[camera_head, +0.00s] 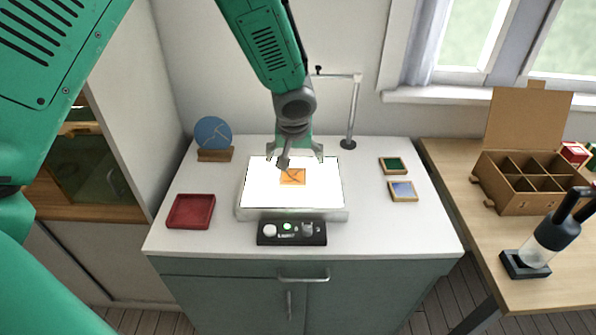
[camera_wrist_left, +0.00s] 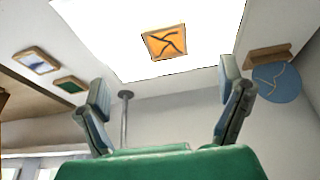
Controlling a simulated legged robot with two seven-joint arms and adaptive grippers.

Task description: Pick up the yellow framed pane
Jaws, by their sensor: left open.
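The yellow framed pane (camera_head: 293,177), orange-yellow with dark crossing lines, lies flat near the middle of the bright white light panel (camera_head: 257,196). The pane also shows in the left wrist view (camera_wrist_left: 164,42), ahead of the fingers and centred between them. My left gripper (camera_head: 296,155) is open and empty, above the rear part of the panel and behind the pane in the head view. Its two fingers (camera_wrist_left: 165,85) are spread wide in the left wrist view, with nothing between them. A link of my arm covers a little of the panel near the pane. My right gripper is not in view.
Green (camera_head: 393,165) and blue (camera_head: 402,191) framed panes lie right of the panel. A red tray (camera_head: 190,211) is on the left, with a blue disc (camera_head: 213,132) on a stand behind. A control box (camera_head: 291,232) sits in front; a thin post (camera_head: 352,110) stands behind.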

